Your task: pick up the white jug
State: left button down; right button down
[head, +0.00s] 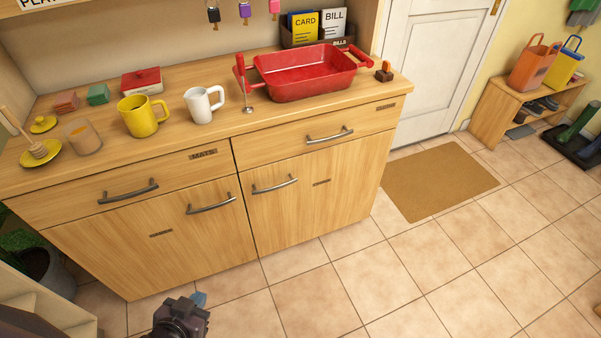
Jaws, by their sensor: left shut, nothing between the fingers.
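The white jug (200,106) stands upright on the wooden counter, with its handle to the right. It is between a yellow mug (138,117) on its left and a red tray (305,82) on its right. My left gripper (198,300) is at the bottom edge of the head view, low in front of the cabinet and well away from the jug. It is shut and empty, and part of it is cut off by the frame. My right gripper is not in view.
A silver-based upright red-handled item (243,85) stands close to the jug's right. A glass jar (83,137), a honey dipper on a yellow dish (40,152) and a red box (141,81) are farther left. The cabinet's drawer handles (128,191) stick out. Floor in front is clear.

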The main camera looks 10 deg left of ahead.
aim_at(197, 99)
jog(key=u, duration=1.3)
